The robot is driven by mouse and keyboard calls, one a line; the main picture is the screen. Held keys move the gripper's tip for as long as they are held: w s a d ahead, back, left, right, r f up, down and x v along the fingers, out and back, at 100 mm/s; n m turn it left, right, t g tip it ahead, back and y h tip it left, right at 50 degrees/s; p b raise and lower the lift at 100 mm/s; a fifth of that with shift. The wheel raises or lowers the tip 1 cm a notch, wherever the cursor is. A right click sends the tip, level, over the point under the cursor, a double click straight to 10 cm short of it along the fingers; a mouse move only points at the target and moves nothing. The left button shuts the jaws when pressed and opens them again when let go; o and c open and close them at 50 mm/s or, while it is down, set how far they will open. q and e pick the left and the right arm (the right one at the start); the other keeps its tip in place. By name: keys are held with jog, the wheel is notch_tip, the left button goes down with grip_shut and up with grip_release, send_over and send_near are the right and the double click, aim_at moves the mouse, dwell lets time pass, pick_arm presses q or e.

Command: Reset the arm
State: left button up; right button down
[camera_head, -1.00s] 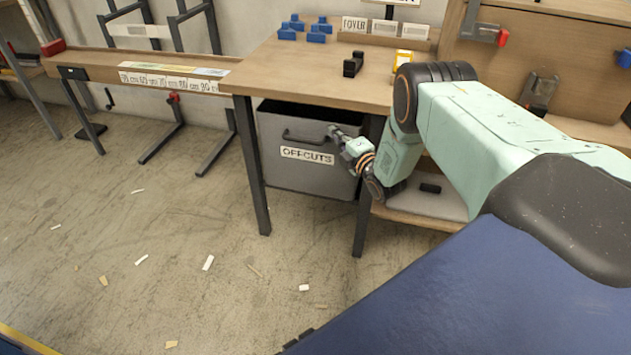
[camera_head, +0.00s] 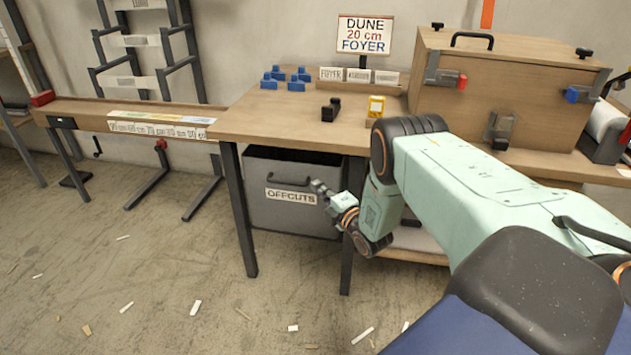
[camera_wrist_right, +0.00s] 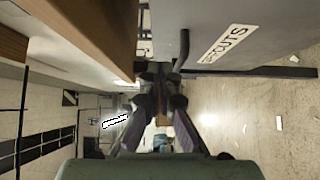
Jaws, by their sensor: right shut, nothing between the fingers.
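My right arm, pale green and black, comes in from the right in the head view and reaches down past the workbench's front edge. Its gripper (camera_head: 319,187) is shut and empty. It appears in front of the right part of the grey OFFCUTS bin (camera_head: 262,212), close to the right end of the bin's dark handle (camera_head: 288,180). I cannot tell whether they touch. In the right wrist view the gripper's fingers (camera_wrist_right: 160,80) come together, with the bin's grey face (camera_wrist_right: 222,25) above right. My left gripper is not in view.
The workbench (camera_head: 270,118) overhangs the bin, and its dark leg (camera_head: 240,205) stands left of it. A wooden case (camera_head: 470,85) stands right. Floor at left is open, with scraps.

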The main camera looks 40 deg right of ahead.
jog(key=s+p, duration=0.2)
jog(key=s, duration=0.5)
jog(key=shift+a+p, duration=0.15)
jog(key=shift+p, duration=0.15)
jog(key=shift+a, duration=0.1)
